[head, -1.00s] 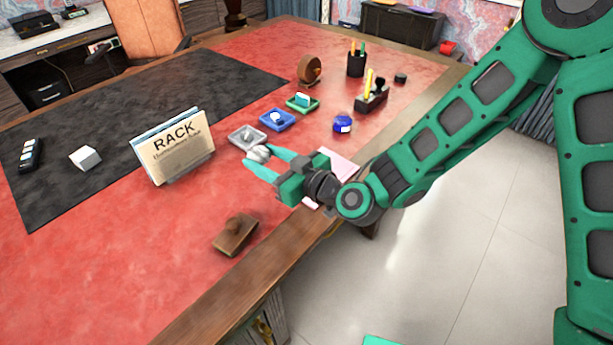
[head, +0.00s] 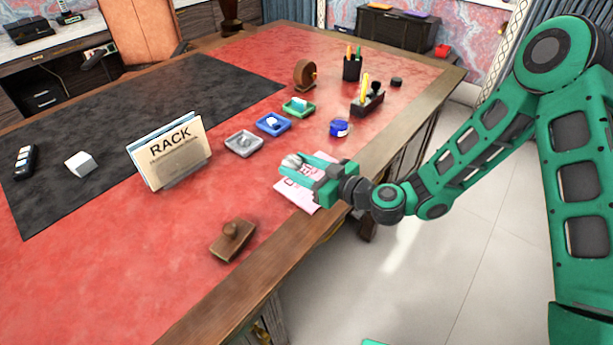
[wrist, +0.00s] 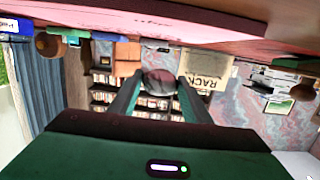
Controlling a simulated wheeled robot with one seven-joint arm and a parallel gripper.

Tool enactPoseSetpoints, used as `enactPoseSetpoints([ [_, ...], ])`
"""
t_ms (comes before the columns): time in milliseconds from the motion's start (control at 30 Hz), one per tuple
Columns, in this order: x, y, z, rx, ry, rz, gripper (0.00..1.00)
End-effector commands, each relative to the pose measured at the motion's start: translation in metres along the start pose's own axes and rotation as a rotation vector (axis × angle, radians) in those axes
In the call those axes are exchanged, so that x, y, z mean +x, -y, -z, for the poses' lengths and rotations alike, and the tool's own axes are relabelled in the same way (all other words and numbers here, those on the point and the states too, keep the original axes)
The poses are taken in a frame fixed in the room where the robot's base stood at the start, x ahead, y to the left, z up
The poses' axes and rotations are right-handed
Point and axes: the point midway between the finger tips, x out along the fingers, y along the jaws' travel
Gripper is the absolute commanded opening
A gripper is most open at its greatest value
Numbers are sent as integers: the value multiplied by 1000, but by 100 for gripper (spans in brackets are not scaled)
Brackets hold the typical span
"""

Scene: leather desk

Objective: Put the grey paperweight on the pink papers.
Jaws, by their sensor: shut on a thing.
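The grey paperweight (head: 292,161) is a small rounded thing between the fingertips of my gripper (head: 300,165). My gripper is shut on it, and in the wrist view the paperweight (wrist: 159,82) shows between the two green fingers. The pink papers (head: 299,193) lie on the red desk top near its front right edge. My gripper and the paperweight appear over the far part of the papers and partly hide them.
A grey tray (head: 243,143), a blue tray (head: 274,122) and a green tray (head: 299,107) stand to the left and behind. A blue round thing (head: 340,128) is behind my gripper. A wooden stamp (head: 232,240) and the RACK holder (head: 171,153) are left.

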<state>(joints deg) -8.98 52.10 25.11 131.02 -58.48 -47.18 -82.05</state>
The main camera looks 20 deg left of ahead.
Motion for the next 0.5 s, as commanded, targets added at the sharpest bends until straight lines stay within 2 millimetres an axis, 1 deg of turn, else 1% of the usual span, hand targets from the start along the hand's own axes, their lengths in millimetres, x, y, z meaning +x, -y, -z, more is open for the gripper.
enactPoseSetpoints([
  [33, -1, -7, -4, 3, 0, -2, 13],
  [167, -3, -14, -9, 0, -1, 0, 13],
  [267, -2, -15, -15, 2, 0, 1, 13],
  [500, 2, -15, -40, 3, 0, 2, 13],
])
